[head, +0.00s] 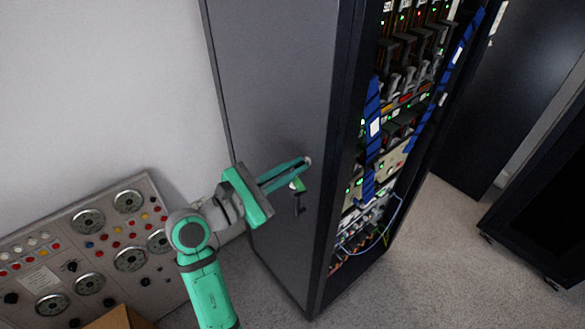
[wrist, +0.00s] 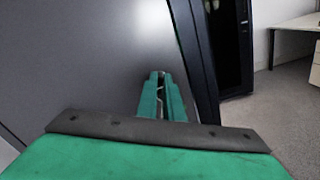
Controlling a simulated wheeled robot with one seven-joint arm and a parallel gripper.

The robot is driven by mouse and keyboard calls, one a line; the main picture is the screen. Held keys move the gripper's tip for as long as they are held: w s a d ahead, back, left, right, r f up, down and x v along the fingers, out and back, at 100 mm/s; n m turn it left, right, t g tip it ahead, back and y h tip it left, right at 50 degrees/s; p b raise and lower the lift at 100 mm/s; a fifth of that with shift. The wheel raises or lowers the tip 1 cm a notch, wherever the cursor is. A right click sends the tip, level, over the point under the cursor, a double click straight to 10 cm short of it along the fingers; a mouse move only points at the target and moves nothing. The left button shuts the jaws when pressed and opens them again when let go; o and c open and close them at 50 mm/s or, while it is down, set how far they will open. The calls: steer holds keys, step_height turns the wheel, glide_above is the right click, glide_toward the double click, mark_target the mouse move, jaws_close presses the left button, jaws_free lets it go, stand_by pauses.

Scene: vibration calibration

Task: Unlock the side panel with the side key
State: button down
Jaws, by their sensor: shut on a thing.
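The side panel (head: 275,85) is the tall grey flat side of a dark rack cabinet. It fills the left of the wrist view (wrist: 90,55). My green gripper (head: 299,167) reaches to the panel near its front edge, with its fingertips at a small round light lock (head: 308,160). The fingers also show in the wrist view (wrist: 160,80), close together around a thin small thing, which fits the side key; the key is mostly hidden by the fingers. A small green piece with a dark tag (head: 299,205) hangs just below the fingertips. I cannot tell how far the key sits in the lock.
The rack's open front (head: 385,150) shows lit modules, blue strips and loose cables. A control console (head: 100,240) with dials stands at the lower left beside my arm. Another dark cabinet (head: 540,200) stands at the right. The grey floor between the cabinets is clear.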

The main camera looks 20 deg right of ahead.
steer(key=m, duration=1.2)
steer(key=shift+s+f, duration=0.15)
steer(key=shift+f, duration=0.05)
steer(key=shift+m, duration=0.4)
steer(key=c, duration=1.9)
jaws_free()
steer(key=shift+d, duration=0.1)
steer(key=shift+f, duration=0.1)
